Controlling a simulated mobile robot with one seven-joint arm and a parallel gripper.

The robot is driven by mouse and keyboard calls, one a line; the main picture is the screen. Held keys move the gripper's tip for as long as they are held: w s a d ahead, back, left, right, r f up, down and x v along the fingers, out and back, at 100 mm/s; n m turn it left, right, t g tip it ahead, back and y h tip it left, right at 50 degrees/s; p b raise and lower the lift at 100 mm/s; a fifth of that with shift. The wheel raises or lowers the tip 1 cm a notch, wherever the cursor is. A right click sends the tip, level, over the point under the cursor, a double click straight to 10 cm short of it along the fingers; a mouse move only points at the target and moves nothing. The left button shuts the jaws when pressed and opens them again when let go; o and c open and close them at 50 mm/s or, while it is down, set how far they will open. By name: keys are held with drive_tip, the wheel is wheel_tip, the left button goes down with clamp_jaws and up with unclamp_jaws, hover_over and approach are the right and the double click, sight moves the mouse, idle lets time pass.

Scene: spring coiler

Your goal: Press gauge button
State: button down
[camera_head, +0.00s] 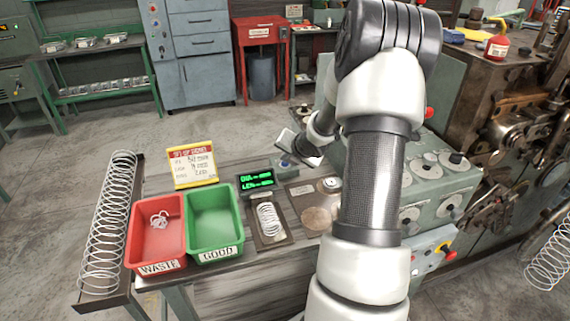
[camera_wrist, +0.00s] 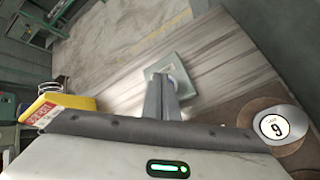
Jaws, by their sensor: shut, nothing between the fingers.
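The gauge button is a small blue-topped button (camera_wrist: 175,80) on a pale green square box (camera_wrist: 181,69) in the wrist view. It is partly hidden behind my fingers. In the head view the button box (camera_head: 285,166) sits on the bench just right of the gauge display. The display (camera_head: 256,180) shows green DIA and LEN lines with dashes. My gripper (camera_wrist: 163,79) is shut and empty, its fingers pointing at the button. I cannot tell whether the fingertips touch it. A coiled spring (camera_head: 268,218) lies on a dark plate in front of the display.
Red WASTE bin (camera_head: 140,258) and green GOOD bin (camera_head: 200,250) stand left of the plate. A yellow-and-red sign (camera_head: 193,166) stands behind them. A long spring (camera_head: 108,215) lies in a tray at far left. The coiler machine (camera_head: 440,185) stands right of my arm.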

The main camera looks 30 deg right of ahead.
drive_tip(key=shift+f, duration=0.25)
idle(0.4)
drive_tip(key=shift+r+p, duration=0.55)
drive_tip(key=shift+r, duration=0.25)
wheel_tip(320, 180, up, 5)
drive_tip(key=p, duration=0.4)
drive_tip(key=shift+p, duration=0.3)
idle(0.4)
